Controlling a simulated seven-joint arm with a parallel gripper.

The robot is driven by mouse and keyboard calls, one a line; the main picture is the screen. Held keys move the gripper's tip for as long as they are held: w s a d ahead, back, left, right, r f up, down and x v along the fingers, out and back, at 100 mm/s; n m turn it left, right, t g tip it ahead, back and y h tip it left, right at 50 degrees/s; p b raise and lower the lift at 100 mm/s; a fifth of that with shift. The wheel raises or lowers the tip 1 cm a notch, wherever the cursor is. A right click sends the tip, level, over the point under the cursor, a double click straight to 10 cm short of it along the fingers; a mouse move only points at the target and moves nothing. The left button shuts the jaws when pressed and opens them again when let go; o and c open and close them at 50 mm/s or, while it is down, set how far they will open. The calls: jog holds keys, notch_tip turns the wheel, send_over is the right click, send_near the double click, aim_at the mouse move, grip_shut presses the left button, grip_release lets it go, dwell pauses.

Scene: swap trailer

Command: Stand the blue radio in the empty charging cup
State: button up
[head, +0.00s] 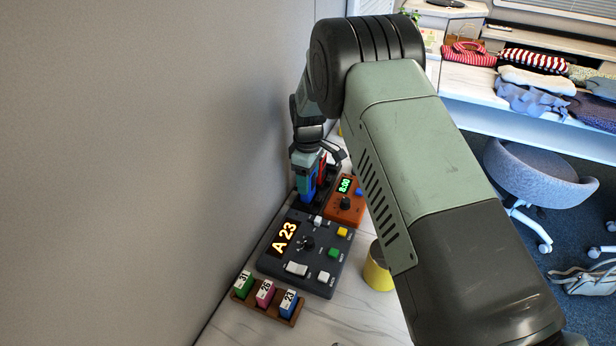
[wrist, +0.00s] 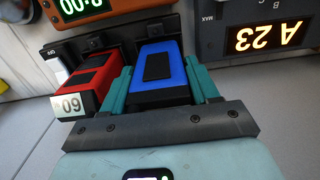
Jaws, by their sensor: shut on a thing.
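The blue radio (wrist: 172,72) is between the teal fingers of my gripper (wrist: 161,78), which is shut on it. In the head view the blue radio (head: 307,191) shows below my gripper (head: 306,172), close to the wall. The black charger (wrist: 103,41) has a red radio (wrist: 88,84) with a white number tag standing in its left cup in the wrist view. The blue radio is at the cup beside it, in or just over it; I cannot tell how deep it sits. The inside of that cup is hidden by the radio.
An orange device (head: 344,201) with a green display stands right beside the charger. A dark console (head: 305,252) showing A 23 lies in front. A wooden rack (head: 268,309) of coloured tags and a yellow cup (head: 377,272) are nearer. The wall is close on the left.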

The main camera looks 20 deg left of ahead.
jog(key=shift+f, duration=0.5)
jog(key=o, duration=0.9)
jog(key=shift+o, duration=0.2)
jog(key=shift+r, duration=5.5)
